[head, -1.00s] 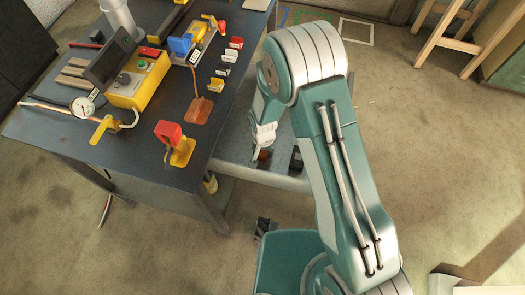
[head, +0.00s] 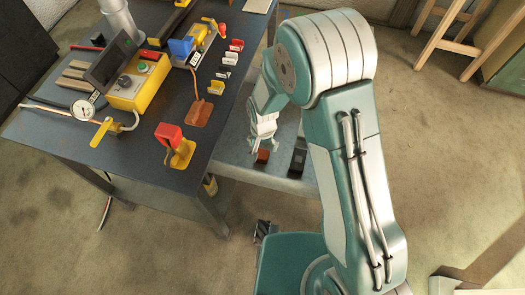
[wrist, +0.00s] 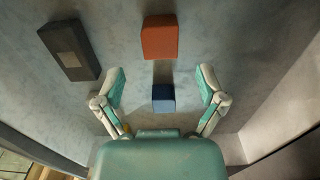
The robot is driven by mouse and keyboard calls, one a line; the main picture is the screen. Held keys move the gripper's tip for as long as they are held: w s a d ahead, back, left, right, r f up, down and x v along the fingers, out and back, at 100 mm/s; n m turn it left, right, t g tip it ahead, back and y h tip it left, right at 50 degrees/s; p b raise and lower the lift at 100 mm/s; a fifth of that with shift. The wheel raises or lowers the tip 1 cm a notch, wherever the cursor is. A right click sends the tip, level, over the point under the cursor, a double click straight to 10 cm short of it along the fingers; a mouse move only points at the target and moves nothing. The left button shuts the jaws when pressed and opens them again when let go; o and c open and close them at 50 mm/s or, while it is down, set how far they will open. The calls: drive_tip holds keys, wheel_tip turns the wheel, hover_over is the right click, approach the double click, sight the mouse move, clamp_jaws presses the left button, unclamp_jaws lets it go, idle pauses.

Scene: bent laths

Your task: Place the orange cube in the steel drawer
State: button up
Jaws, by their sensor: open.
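The orange cube (wrist: 160,37) rests on the grey floor of the steel drawer (wrist: 215,30) in the wrist view. It also shows in the head view (head: 262,156), inside the open drawer (head: 235,167) at the bench side. My gripper (wrist: 162,78) is open and empty, its two fingers spread to either side and short of the orange cube, with a gap all around it. In the head view my gripper (head: 262,143) is above the drawer, close to the cube in the picture.
A blue block (wrist: 163,97) lies in the drawer between my fingers in the wrist view. A dark box (wrist: 69,49) lies at the left. The dark bench (head: 150,185) carries a yellow control box (head: 138,88), a gauge and several coloured parts.

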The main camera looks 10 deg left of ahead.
drive_tip(key=shift+r, duration=3)
wheel_tip(320, 180, up, 11)
drive_tip(key=t, duration=0.1)
hover_over(263, 153)
drive_tip(key=d, duration=0.6)
drive_tip(key=s+d+r+t, duration=0.1)
drive_tip(key=s+d+r, duration=0.1)
drive_tip(key=d+r, duration=0.55)
drive_tip(key=s+d+r+t, duration=0.3)
drive_tip(key=s+d+r, duration=0.7)
drive_tip(key=s, duration=0.3)
drive_tip(key=shift+d+r+n+t, duration=0.15)
drive_tip(key=shift+d+n+t, duration=0.15)
drive_tip(key=shift+n, duration=0.1)
drive_tip(key=shift+w+a, duration=0.1)
drive_tip(key=shift+a, duration=0.05)
